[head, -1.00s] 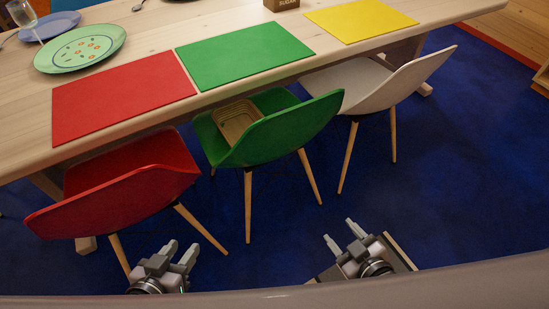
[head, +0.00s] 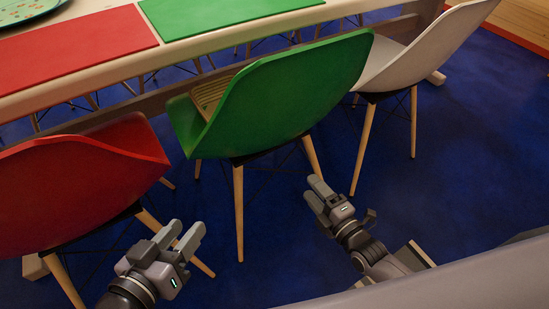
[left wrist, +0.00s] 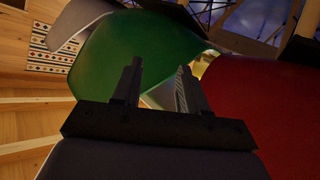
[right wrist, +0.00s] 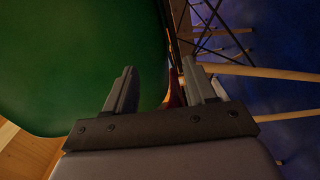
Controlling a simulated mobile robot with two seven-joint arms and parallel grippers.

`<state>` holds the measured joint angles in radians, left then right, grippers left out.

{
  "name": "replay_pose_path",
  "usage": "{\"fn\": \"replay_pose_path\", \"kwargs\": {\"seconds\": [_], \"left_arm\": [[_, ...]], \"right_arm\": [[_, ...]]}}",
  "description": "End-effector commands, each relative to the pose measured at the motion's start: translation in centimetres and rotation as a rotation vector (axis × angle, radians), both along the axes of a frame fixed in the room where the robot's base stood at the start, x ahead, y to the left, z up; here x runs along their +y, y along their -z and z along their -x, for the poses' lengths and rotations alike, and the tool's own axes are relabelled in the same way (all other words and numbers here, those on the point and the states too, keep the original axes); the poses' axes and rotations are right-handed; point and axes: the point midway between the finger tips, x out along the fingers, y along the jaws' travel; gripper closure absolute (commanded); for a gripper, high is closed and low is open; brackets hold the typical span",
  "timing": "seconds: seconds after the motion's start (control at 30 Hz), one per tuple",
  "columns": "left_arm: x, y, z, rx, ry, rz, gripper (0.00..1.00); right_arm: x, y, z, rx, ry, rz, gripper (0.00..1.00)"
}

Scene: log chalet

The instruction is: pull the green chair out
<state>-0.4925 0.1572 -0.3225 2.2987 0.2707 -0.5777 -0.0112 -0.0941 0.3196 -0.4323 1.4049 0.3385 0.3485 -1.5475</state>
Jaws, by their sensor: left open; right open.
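The green chair (head: 285,95) stands at the table with its back toward me and its seat partly under the table edge. A woven tan item (head: 211,92) lies on its seat, mostly hidden by the backrest. My left gripper (head: 180,239) is open and empty, low in front of the gap between the red and green chairs. My right gripper (head: 318,194) is open and empty, below and in front of the green backrest. The green chair fills much of the left wrist view (left wrist: 130,50) and the right wrist view (right wrist: 75,60). Neither gripper visibly touches it.
A red chair (head: 80,185) stands close on the left and a white chair (head: 425,50) on the right. The wooden table (head: 200,20) carries a red placemat (head: 70,48) and a green placemat (head: 175,15). Blue carpet (head: 460,150) is clear at the right.

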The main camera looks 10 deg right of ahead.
Motion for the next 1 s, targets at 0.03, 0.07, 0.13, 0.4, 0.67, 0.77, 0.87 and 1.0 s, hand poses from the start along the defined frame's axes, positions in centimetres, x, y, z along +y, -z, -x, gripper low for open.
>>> {"fn": "replay_pose_path", "kwargs": {"seconds": [0.03,0.07,0.13,0.4,0.67,0.77,0.87,1.0], "left_arm": [[-0.2,0.9,0.0,-0.005,0.006,0.007,0.57],[-0.3,1.0,0.0,-0.006,0.008,0.009,0.57],[-0.4,1.0,0.1,-0.009,0.013,0.014,0.57],[0.3,1.3,0.3,-0.064,0.002,-0.027,0.57],[2.3,1.5,0.9,-0.224,-0.032,-0.149,0.57],[2.5,0.9,1.0,-0.245,-0.038,-0.164,0.57],[2.5,0.6,1.0,-0.252,-0.039,-0.168,0.57],[2.5,0.6,1.0,-0.251,-0.038,-0.168,0.57]], "right_arm": [[-0.1,1.1,-0.4,-0.024,-0.001,0.027,0.45],[-0.2,1.3,-0.5,-0.033,0.000,0.040,0.45],[-0.3,1.4,-0.7,-0.050,0.000,0.062,0.45],[0.5,1.6,-3.1,-0.065,0.000,0.074,0.45],[2.4,1.8,-8.5,-0.066,0.001,0.074,0.45],[3.1,1.3,-10.5,-0.063,0.002,0.074,0.45],[3.8,1.1,-12.3,-0.061,0.001,0.076,0.45],[4.5,1.1,-14.1,-0.062,0.001,0.074,0.45]]}}
